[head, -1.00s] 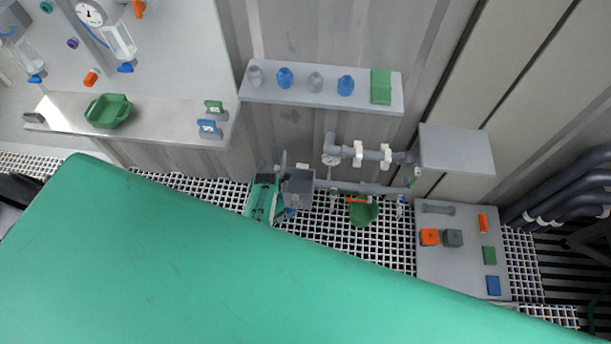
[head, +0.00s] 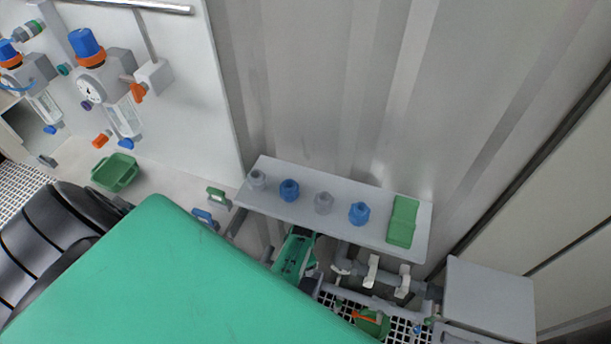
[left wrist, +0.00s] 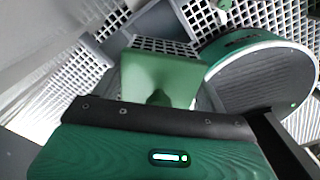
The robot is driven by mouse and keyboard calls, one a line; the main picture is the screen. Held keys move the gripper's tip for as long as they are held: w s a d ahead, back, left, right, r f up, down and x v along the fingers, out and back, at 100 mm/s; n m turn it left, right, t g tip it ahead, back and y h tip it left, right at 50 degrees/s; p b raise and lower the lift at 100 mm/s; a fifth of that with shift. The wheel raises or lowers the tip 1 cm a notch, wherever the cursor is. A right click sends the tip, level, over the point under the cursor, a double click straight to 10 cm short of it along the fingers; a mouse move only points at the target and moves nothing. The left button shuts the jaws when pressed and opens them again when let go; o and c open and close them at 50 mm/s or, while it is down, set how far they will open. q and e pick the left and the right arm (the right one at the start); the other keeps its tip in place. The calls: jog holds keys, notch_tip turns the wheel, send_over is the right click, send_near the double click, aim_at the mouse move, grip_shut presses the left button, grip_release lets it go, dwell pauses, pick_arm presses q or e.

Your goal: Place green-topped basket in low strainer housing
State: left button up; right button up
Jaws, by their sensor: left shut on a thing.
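My left gripper (head: 308,270) shows in the head view as a small teal-green body below the wall shelf, by the low grey pipework. In the left wrist view its black palm edge lies across the bottom, and it is shut on a green, square-topped piece (left wrist: 160,72), which appears to be the green-topped basket. The low strainer housing cannot be picked out for certain; shelf, gripper and my green body cover much of that area. My right gripper is not in view.
The wall shelf (head: 270,205) carries grey and blue fittings and a green box (head: 402,222) above the gripper. Grey pipes with white clips (head: 373,270) and a grey box (head: 488,300) are to its right. A green tray (head: 115,172) sits on the left bench.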

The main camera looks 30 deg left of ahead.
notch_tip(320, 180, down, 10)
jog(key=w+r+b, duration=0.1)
jog(key=b, duration=0.7)
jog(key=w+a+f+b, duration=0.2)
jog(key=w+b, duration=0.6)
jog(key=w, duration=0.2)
pick_arm(q)
notch_tip(320, 180, down, 22)
jog(key=b, duration=0.4)
notch_tip(320, 180, down, 4)
jog(key=b, duration=0.3)
jog(key=shift+r+b, duration=0.15)
jog(key=shift+b, duration=0.25)
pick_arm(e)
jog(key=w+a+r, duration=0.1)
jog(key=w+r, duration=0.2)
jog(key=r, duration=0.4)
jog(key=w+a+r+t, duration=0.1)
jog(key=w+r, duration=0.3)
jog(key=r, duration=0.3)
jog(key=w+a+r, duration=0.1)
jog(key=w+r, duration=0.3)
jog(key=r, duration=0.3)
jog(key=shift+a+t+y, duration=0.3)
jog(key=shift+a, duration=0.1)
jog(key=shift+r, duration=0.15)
